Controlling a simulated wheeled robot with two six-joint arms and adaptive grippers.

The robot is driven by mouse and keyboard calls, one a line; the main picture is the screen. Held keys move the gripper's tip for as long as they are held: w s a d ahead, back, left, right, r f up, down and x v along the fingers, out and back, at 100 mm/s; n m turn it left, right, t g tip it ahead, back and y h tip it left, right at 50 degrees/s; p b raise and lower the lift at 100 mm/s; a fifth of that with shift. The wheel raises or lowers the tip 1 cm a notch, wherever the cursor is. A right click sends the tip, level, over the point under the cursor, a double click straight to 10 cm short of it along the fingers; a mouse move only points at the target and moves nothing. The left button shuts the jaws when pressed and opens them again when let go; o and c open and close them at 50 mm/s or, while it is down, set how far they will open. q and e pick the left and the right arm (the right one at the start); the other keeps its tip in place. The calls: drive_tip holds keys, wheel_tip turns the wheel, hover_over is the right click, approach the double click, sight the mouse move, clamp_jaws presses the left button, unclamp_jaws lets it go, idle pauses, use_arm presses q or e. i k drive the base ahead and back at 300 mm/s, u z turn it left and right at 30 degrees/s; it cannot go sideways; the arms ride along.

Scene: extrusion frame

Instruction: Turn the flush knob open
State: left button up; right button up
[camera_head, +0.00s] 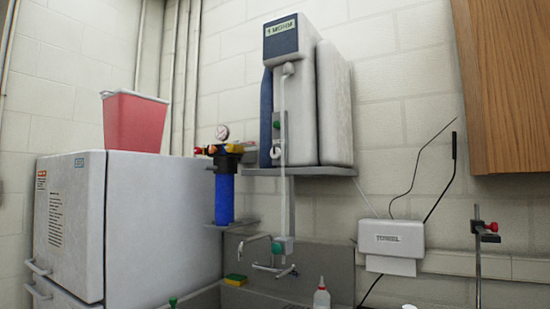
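No knob carries a readable flush label, so I cannot tell which one is the flush knob. A white and grey water purifier (301,110) stands on a wall shelf, with a small dark and white fitting (276,152) low on its front. To its left, a blue filter housing (224,197) hangs under a dark and yellow head with a red knob (198,150) and a round gauge (222,132). A green part (276,249) sits on the pipe below the purifier. Neither of my grippers is in view.
A white cabinet (165,220) with a red bin (133,122) on top stands left. Below the purifier are a faucet (272,268), a yellow-green sponge (235,280) and a white bottle (321,297). A towel dispenser (391,240) and wooden cupboard (510,90) are at right.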

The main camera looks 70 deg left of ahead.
sight(276, 153)
drive_tip(key=u, duration=0.7)
drive_tip(key=i, duration=0.7)
drive_tip(key=u, duration=0.85)
